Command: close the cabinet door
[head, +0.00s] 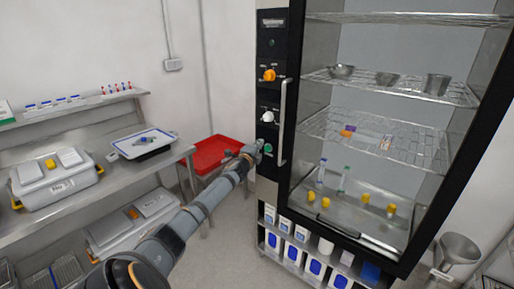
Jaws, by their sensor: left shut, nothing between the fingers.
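The tall cabinet has a black control panel (270,50) on its left and a black-framed glass door (345,240) over its wire shelves. A vertical metal handle (283,120) stands along the door's left edge, close to the panel. The door looks at or near the cabinet front; I cannot tell whether a small gap remains. My left gripper (257,147) is shut and empty. It is at the lower panel, left of the handle's lower end and beside a green knob (268,148); contact is unclear. My right gripper is out of view.
Metal cups (387,78) and yellow-capped bottles (366,199) are inside the cabinet. Boxes (301,233) fill a shelf below. A red tray (211,153) lies behind my left arm. A steel bench (100,180) stands left. Floor (232,250) is clear between bench and cabinet.

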